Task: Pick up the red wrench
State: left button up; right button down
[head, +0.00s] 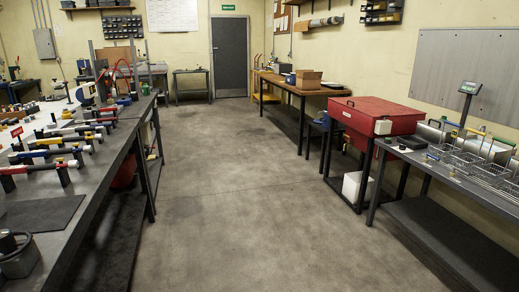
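Several torque wrenches lie side by side on raised supports on the left workbench (92,201). The nearest one has a red handle (17,170) at the left edge of the picture and appears to be the red wrench. A blue-handled wrench (30,155) lies just behind it, and yellow and other wrenches lie farther back. The details are small. Neither of my grippers shows in the head view, so their state cannot be seen.
A dark mat (40,214) lies on the left bench in front of the wrenches. The concrete floor (225,190) is clear between the benches. A red cabinet (375,118) and a bench with wire baskets (485,170) stand on the right. A door (230,60) is at the back.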

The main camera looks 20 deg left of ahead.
aim_at(22, 169)
jog(key=u, duration=0.25)
jog(key=i, duration=2.6)
jog(key=u, duration=0.95)
